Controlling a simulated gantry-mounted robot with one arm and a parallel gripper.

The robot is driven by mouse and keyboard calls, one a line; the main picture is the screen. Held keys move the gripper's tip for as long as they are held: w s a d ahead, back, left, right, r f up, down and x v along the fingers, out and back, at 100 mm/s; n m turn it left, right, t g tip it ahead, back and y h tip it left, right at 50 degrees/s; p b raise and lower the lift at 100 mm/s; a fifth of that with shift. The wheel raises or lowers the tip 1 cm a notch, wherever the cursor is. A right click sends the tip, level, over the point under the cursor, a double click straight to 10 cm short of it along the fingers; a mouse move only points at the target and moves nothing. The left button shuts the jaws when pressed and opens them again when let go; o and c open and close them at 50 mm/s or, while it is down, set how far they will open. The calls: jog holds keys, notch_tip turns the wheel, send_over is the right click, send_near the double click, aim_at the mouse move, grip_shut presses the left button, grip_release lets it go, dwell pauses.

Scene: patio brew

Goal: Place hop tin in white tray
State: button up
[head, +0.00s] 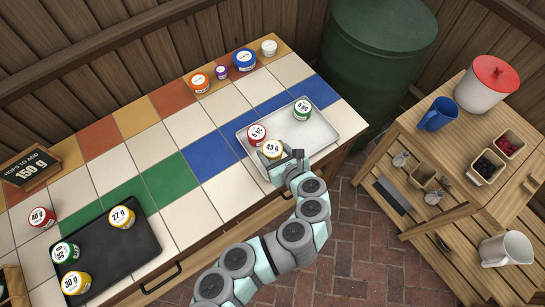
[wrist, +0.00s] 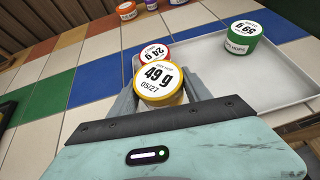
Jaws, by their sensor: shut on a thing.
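My gripper (head: 277,157) is shut on a yellow hop tin (head: 271,149) labelled 49 g in the wrist view (wrist: 158,82). The tin is at the left part of the white tray (head: 318,137); I cannot tell whether it touches the tray floor. A red hop tin (head: 257,134) is just beyond it, partly hidden by the held tin in the wrist view (wrist: 152,53). A green hop tin (head: 302,108) stands in the tray's far right part and also shows in the wrist view (wrist: 242,38).
A black tray (head: 128,252) at the near left holds two yellow tins and a green one; a red 40 g tin (head: 42,217) stands beside it. Several small tubs line the back edge. A sign (head: 28,170) reads "HOPS TO ADD 150 g". A wooden cart (head: 450,150) stands right.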

aim_at(273, 157)
jog(key=shift+f+b, duration=0.5)
jog(key=shift+f, duration=1.35)
jog(key=shift+f, duration=0.2)
jog(key=o, duration=1.1)
jog(key=shift+s+d+r, duration=0.1)
jog(key=shift+s+r, duration=0.05)
jog(key=shift+r, duration=0.2)
jog(key=p+v, duration=0.2)
jog(key=v, duration=0.9)
jog(key=shift+s, duration=0.3)
